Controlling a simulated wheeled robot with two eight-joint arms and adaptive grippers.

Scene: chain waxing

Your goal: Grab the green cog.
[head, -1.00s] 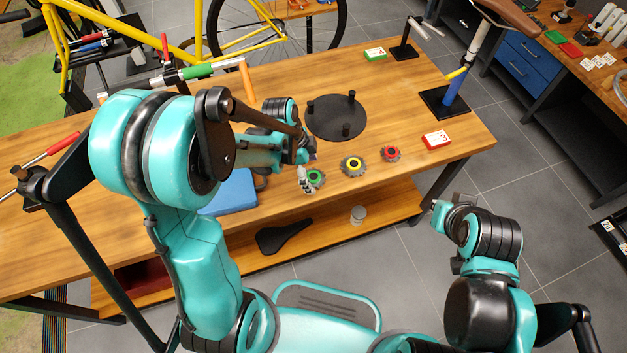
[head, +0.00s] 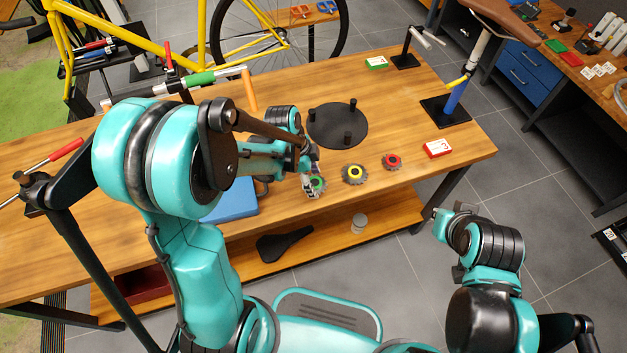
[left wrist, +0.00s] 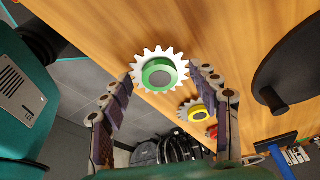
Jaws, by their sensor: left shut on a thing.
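The green cog (head: 318,183) lies near the front edge of the wooden table, partly hidden by my left gripper in the head view. In the left wrist view, the green cog (left wrist: 159,72) has a pale toothed rim and a green hub, and sits between the two fingertips. My left gripper (head: 311,182) is shut on the green cog at the tabletop; its fingers also show in the left wrist view (left wrist: 160,85). My right gripper (head: 440,222) hangs off the table's right front side, small and turned, so its jaws cannot be read.
A yellow cog (head: 354,174) and a red cog (head: 392,161) lie to the right of the green one. A black round plate with posts (head: 338,126) is behind them. A blue mat (head: 232,198) is left. A red-and-white box (head: 437,148) lies at the right.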

